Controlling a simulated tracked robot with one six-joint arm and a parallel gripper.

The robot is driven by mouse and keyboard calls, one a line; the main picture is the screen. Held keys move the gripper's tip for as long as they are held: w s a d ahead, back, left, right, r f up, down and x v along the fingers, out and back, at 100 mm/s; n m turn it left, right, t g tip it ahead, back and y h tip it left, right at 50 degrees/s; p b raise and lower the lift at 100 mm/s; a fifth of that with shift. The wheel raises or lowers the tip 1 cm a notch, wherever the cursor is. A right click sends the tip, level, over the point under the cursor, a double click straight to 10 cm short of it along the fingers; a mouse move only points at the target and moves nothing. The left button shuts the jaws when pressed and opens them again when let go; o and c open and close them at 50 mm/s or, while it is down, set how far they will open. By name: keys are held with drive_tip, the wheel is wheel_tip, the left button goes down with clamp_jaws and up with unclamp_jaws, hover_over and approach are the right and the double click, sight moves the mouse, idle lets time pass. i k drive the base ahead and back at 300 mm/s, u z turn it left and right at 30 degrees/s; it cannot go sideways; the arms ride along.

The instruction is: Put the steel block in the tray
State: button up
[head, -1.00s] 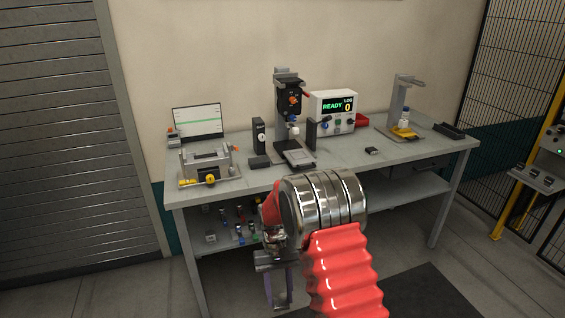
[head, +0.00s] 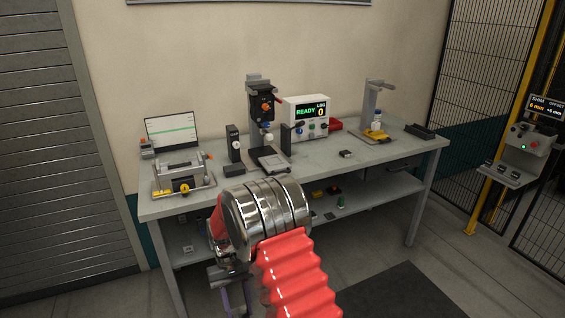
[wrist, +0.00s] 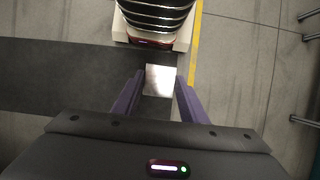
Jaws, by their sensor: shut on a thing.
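In the wrist view my gripper (wrist: 158,92) has its two purple fingers on either side of a bright silver steel block (wrist: 160,79). It is shut on the block, above the floor. In the head view my gripper (head: 232,292) shows only partly, below my arm at the bottom, in front of the bench. The block cannot be made out there. A dark, shallow tray (head: 420,131) lies near the right end of the bench top, well away from my gripper. I cannot see inside it clearly.
A control panel (head: 525,145) and mesh fence stand at right. The bench top before the tray is fairly clear.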

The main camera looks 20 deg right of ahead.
sight(274, 161)
drive_tip(key=u, duration=0.4)
drive_tip(key=i, duration=1)
drive_tip(key=z, duration=0.4)
